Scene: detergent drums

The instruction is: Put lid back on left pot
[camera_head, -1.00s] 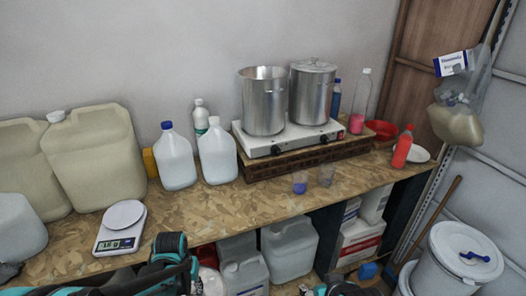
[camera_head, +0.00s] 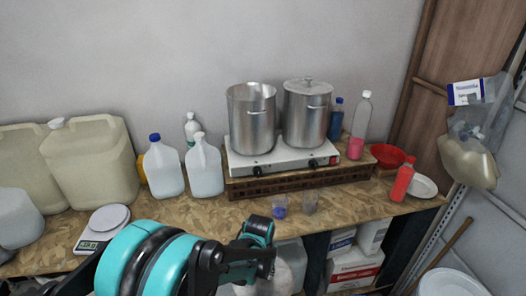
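The left pot (camera_head: 251,119) is a tall steel pot with an open top, standing on the left of a white two-burner hotplate. The right pot (camera_head: 306,115) stands close beside it and wears a flat steel lid (camera_head: 306,86) with a knob. I see no loose steel lid. My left arm, teal and black, comes in at the bottom left. Its far end is in front of the bench edge, low and well short of the pots. I cannot make out gripper fingers there. My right gripper is not in view.
The hotplate (camera_head: 283,159) sits on a brown slatted stand. Two small cups (camera_head: 280,206) stand before it. White jugs (camera_head: 206,171) are left of it; a pink-filled bottle (camera_head: 358,128), red bowl (camera_head: 386,157), red bottle (camera_head: 402,180) and white plate (camera_head: 424,187) are right.

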